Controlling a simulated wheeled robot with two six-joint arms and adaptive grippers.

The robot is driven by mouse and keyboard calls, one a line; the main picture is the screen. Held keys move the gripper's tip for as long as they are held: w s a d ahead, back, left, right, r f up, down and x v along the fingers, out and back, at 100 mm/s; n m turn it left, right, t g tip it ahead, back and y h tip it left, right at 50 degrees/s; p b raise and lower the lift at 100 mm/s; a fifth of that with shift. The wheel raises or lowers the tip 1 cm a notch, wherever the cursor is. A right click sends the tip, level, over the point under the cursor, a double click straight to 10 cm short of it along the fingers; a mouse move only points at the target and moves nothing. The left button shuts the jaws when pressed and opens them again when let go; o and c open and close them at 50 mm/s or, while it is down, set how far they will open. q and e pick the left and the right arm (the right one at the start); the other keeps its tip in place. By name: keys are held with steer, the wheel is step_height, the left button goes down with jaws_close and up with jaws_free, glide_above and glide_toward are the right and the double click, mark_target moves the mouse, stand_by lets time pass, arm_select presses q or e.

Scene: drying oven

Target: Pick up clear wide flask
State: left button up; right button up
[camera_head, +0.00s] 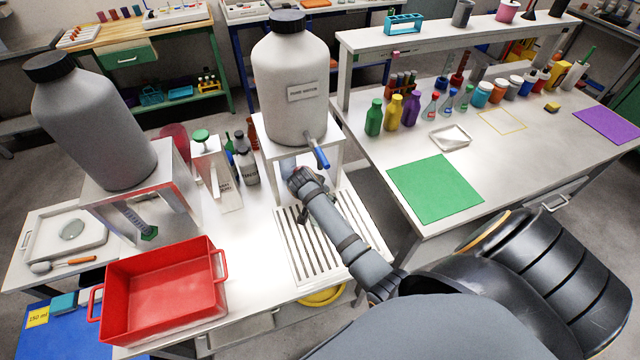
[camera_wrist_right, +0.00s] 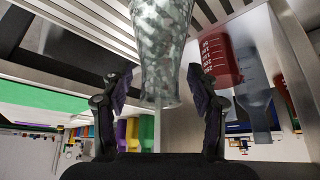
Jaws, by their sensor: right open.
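The clear wide flask (camera_wrist_right: 162,45) shows in the right wrist view as a see-through, mottled vessel at the top middle. My right gripper (camera_wrist_right: 158,88) is open, with one finger on each side of the flask's near end. I see no finger closed on it. In the head view my right gripper (camera_head: 304,182) is low in front of the white jug (camera_head: 292,75) on its stand, close to the blue-handled tap (camera_head: 319,153). There the flask is hidden or too hard to make out. My left gripper is not in view.
A slatted drain grate (camera_head: 297,250) lies below my right forearm. A red tray (camera_head: 165,285) stands at the front left, and a grey jug (camera_head: 95,130) stands behind it. A red vessel (camera_wrist_right: 220,58) is beside the flask in the wrist view. The green mat (camera_head: 435,188) is bare.

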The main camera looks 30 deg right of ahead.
steer(key=shift+x, duration=1)
steer(key=shift+r, duration=0.1)
steer(key=c, duration=0.5)
jaws_close()
